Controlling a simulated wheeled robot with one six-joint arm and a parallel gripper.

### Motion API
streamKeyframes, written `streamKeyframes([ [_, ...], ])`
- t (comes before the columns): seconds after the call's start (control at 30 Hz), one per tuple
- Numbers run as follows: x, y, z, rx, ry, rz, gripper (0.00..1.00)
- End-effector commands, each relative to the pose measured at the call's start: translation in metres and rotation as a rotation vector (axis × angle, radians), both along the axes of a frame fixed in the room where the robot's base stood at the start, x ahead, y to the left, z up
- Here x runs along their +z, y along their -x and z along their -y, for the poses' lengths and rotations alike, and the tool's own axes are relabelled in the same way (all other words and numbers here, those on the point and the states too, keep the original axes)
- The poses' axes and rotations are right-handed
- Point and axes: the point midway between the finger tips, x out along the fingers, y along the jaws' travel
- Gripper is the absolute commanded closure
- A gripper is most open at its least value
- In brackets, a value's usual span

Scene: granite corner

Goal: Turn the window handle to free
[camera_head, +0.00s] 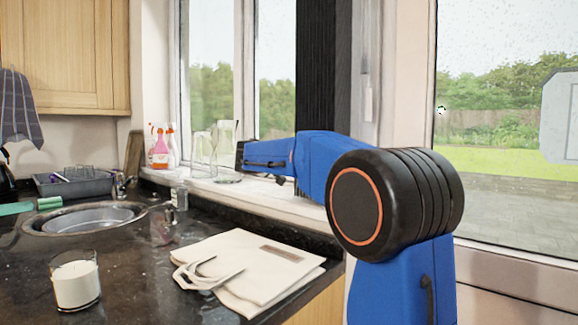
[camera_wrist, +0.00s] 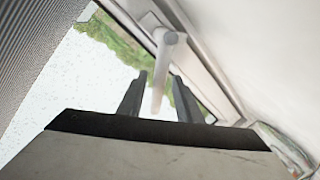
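The window handle (camera_wrist: 168,48) is a pale lever on the light window frame in the wrist view. It points down the picture, slightly slanted, and its free end appears between my fingers. My gripper (camera_wrist: 158,92) is open, with one dark finger on each side of the lever. A gap shows between the lever and each finger. I cannot tell how deep the lever sits between them. In the head view my blue arm reaches left toward the window, and the gripper cannot be made out. A pale upright lever (camera_head: 367,97) shows on the frame there; I cannot tell if it is the same handle.
Drinking glasses (camera_head: 224,150) and spray bottles (camera_head: 160,146) stand on the sill near my arm. A folded cloth bag (camera_head: 262,262), a candle glass (camera_head: 76,282) and a sink (camera_head: 88,217) are on the dark counter. A dark blind (camera_head: 315,65) hangs by the window.

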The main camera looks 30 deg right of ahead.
Motion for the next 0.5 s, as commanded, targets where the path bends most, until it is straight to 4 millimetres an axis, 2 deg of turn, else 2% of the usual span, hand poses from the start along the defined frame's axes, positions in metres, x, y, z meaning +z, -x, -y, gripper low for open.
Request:
streamKeyframes([
  [0.27,0.001,0.002,-0.004,-0.001,0.001,0.0,0.68],
  [0.5,0.008,0.02,-0.033,0.003,0.001,0.001,0.68],
])
